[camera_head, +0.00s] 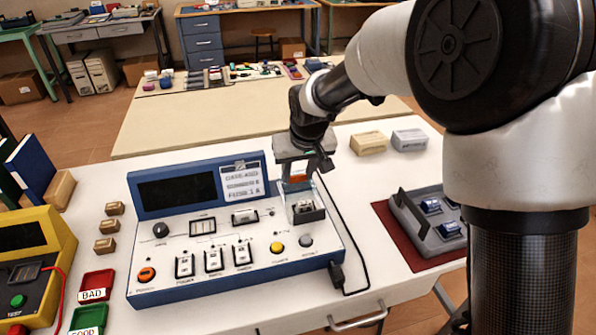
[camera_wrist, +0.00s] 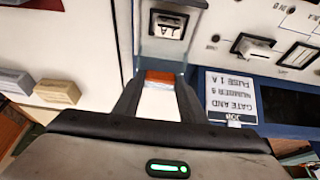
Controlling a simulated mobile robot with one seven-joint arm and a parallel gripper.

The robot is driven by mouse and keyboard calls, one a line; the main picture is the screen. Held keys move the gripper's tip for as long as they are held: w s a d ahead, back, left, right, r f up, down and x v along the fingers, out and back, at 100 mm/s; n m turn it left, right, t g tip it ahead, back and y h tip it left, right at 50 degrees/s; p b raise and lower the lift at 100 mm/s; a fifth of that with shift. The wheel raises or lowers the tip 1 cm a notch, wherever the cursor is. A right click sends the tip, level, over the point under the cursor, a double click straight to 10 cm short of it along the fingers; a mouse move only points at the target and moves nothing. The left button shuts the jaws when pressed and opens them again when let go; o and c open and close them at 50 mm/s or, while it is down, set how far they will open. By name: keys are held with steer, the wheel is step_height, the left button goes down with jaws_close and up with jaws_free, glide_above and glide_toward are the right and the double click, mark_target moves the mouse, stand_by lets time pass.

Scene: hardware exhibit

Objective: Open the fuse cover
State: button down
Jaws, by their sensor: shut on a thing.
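The blue tester (camera_head: 235,235) stands on the white table, with its fuse bay (camera_head: 307,212) at its right end. In the wrist view the fuse holder (camera_wrist: 168,25), marked 1A, lies ahead of my fingers inside a pale, see-through frame. My gripper (camera_head: 298,175) is above the back of this bay, pointing down. It is shut on the orange edge of the fuse cover (camera_wrist: 160,77), which also shows below the fingers in the head view (camera_head: 298,180). I cannot tell how far the cover is tilted.
A grey tray (camera_head: 425,225) with blue parts lies on a red mat at right. Boxes (camera_head: 369,143) stand behind it. A black cable (camera_head: 352,270) runs beside the tester. Red and green bins (camera_head: 97,285) and a yellow meter (camera_head: 35,262) are at left.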

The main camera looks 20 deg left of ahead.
steer(key=c, duration=1.1)
jaws_free()
steer(key=p+v, duration=0.2)
steer(key=v, duration=1.5)
steer(key=shift+s+r+p, duration=0.1)
steer(key=shift+r+p, duration=0.1)
steer(key=shift+p, duration=0.2)
